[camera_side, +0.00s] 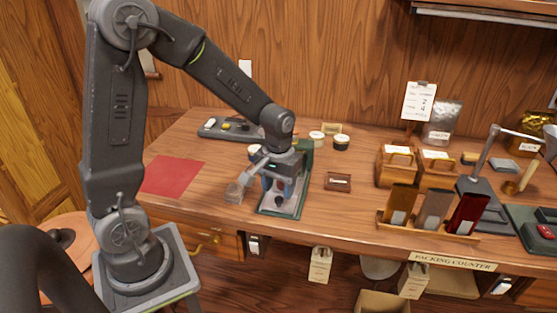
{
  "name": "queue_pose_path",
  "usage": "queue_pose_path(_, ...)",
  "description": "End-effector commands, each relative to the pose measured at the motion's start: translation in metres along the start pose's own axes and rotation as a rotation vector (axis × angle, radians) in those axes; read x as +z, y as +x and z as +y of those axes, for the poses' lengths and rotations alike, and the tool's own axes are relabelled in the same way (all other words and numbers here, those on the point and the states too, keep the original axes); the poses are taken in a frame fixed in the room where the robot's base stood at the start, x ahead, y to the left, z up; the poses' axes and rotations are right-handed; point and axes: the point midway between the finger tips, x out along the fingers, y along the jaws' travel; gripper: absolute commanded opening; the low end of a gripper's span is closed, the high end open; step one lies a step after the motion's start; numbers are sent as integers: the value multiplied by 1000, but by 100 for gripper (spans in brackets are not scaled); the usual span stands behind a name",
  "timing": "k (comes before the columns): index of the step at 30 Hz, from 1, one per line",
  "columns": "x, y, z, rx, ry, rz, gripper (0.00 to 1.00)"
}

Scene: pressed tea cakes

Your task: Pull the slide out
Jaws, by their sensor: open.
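A small press with a dark green frame (309,158) and a pale base plate (290,208) stands near the front of the wooden counter. My gripper (279,188) points down over this base, in front of the green upright, and is open. It hides much of the press's middle. A dark rounded part (279,201) shows low between the fingers. A grey lever (256,166) reaches left from the press, with a clear block-like piece (236,191) below its end. I cannot tell which part is the slide, nor whether my fingers touch anything.
A red mat (172,176) lies to the left. A small brown box (338,182) sits right of the press. Wooden boxes (397,164) and a rack of upright packets (434,210) stand further right. A grey tray (211,126) and small tins (342,142) lie behind.

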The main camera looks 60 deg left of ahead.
Motion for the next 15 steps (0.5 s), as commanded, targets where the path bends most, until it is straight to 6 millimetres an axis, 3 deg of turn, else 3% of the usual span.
queue_pose_path(9, -1, -72, 0, 2, 0, 5, 49)
queue_pose_path(15, 0, -99, 0, 1, 0, 3, 49)
